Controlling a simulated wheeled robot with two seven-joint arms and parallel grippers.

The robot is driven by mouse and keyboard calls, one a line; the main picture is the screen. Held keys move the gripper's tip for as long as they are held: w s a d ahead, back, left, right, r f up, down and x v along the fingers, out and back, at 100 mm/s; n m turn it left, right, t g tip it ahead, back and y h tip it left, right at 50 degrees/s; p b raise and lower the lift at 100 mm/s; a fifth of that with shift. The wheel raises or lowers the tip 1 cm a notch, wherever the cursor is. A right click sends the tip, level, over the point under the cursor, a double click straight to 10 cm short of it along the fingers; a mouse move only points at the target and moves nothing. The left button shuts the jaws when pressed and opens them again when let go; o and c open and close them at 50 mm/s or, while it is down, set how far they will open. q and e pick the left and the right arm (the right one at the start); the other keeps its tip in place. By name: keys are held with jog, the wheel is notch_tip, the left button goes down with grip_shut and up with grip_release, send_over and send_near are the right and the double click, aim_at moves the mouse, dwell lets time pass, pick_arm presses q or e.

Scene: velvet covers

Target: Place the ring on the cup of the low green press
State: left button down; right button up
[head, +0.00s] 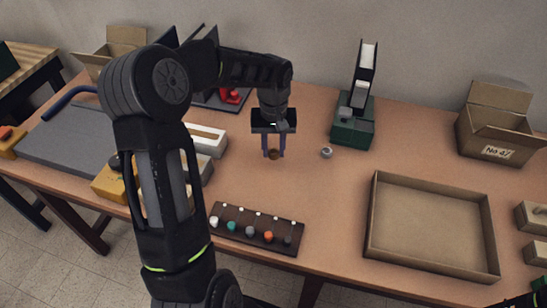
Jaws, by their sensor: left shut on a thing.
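My left gripper (274,148) points down over the middle of the table, its fingers close together on a small brown round thing (273,155). That thing appears to be the ring; it is low over the table top, and I cannot tell if it touches. The low green press (350,133) stands at the back, to the right of the gripper and apart from it, with a tall black and white part rising behind. Its cup is too small to make out. A small silvery round piece (326,152) lies in front of the press.
A dark strip (262,243) with several coloured knobs lies at the front. A shallow brown tray (375,215) takes up the right side, and an open cardboard box (487,138) stands behind it. A red device (231,96) is at the back left.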

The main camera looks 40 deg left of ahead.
aim_at(274, 152)
pick_arm(q)
jog(key=shift+f, duration=0.25)
notch_tip(274, 152, down, 4)
jog(key=shift+r, duration=0.2)
jog(key=shift+f, duration=0.1)
jog(key=shift+f, duration=0.1)
jog(key=c, duration=1.5)
grip_release()
jog(key=shift+f, duration=0.1)
jog(key=shift+c, duration=0.2)
jog(key=o, duration=0.5)
jog(key=shift+c, duration=0.2)
